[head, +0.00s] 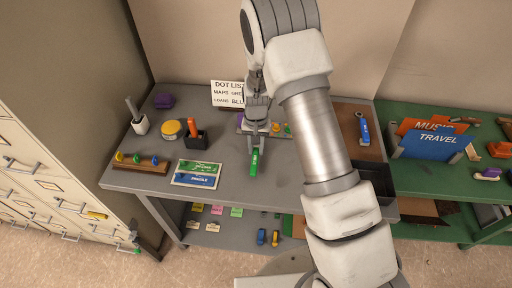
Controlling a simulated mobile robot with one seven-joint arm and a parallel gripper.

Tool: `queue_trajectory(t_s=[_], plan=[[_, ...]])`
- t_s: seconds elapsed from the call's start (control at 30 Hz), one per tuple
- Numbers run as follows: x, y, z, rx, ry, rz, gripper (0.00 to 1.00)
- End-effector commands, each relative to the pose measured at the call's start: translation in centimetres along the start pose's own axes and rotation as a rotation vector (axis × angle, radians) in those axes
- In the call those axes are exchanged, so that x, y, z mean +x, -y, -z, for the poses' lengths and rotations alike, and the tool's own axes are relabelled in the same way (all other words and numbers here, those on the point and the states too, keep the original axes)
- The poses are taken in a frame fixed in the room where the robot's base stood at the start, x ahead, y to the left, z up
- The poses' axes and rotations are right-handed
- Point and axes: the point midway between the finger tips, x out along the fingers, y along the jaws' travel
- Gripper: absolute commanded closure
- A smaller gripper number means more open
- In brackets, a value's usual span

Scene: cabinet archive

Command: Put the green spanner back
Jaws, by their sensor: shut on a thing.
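My gripper (256,142) is over the grey table (228,142), right of its middle. It is shut on the green spanner (254,163), whose green handle points toward the front of the table. The spanner's other end is hidden by the gripper. A spanner with a blue handle (364,132) lies on a brown board (345,113) at the table's right side, partly behind my arm. I cannot tell whether the green spanner touches the table.
A rack with coloured knobs (282,136) is just right of the gripper. A sign (228,94) stands behind. Left are a green and blue card (197,173), a stamp rack (140,165) and a black holder (195,140). A dark tray (375,177) sits front right.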

Motion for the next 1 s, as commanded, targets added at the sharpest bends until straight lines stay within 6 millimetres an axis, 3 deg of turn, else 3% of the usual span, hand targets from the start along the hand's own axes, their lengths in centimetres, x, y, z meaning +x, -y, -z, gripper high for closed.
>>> queue_trajectory(t_s=[1.0], plan=[[2.2,0.0,0.0,0.0,0.0,0.0,1.0]])
